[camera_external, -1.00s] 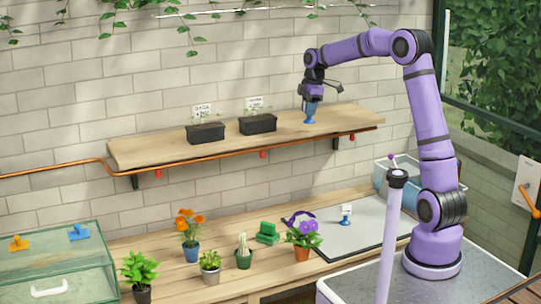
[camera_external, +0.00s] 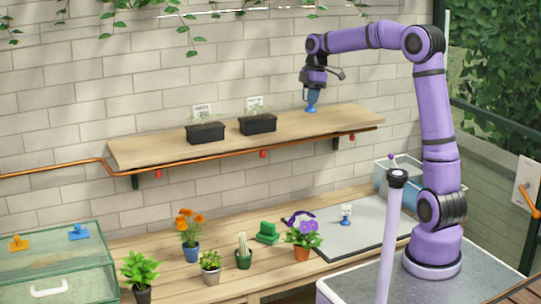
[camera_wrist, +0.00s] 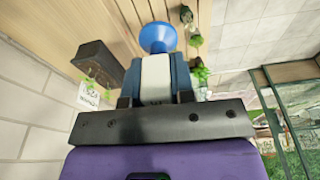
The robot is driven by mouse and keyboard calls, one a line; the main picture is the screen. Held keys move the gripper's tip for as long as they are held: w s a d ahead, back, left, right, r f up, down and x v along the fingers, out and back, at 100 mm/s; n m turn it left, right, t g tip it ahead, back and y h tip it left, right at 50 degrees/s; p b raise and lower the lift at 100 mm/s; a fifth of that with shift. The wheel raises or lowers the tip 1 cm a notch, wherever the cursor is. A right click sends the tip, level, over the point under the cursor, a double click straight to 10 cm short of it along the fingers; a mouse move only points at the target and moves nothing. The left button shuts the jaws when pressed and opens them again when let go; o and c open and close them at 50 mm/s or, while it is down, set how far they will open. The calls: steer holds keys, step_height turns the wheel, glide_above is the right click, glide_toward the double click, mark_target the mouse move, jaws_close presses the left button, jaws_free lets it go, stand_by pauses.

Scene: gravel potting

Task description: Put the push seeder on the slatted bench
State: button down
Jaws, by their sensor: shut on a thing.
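My gripper (camera_external: 313,88) is shut on the blue push seeder (camera_external: 311,106) and holds it upright just above the right part of the wooden wall shelf. The seeder's round blue end (camera_wrist: 158,37) points away from the jaws in the wrist view, where a pale middle part shows between the fingers of my gripper (camera_wrist: 157,85). The slatted bench (camera_external: 158,248) is the lower plank-topped surface along the wall, below the shelf. Its plank top is partly covered by pots and a grey mat.
The wall shelf (camera_external: 160,148) holds two black planters (camera_external: 205,133) with labels. A grey mat (camera_external: 350,237) with a small blue-and-white item lies right. A glass case (camera_external: 60,265) is at left.

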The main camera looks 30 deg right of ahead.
steer(key=s+a+n+g, duration=0.1)
steer(key=s+a+n, duration=0.5)
steer(key=s, duration=0.5)
steer(key=s+a+n, duration=0.4)
steer(key=s+a, duration=0.3)
steer(key=s, duration=0.4)
step_height(320, 180, down, 44)
steer(key=f, duration=0.1)
steer(key=shift+h, duration=0.4)
steer(key=w+a, duration=0.1)
steer(key=w, duration=0.4)
steer(key=w+a, duration=0.2)
steer(key=w, duration=0.3)
steer(key=w+a+f, duration=0.1)
steer(key=w+a, duration=0.1)
steer(key=w, duration=0.3)
steer(key=shift+a, duration=0.25)
steer(key=shift+f, duration=1.75)
steer(key=shift+s+f, duration=0.1)
steer(key=c, duration=1.4)
jaws_free()
steer(key=shift+f, duration=0.1)
steer(key=o, duration=0.4)
steer(key=shift+o, duration=0.2)
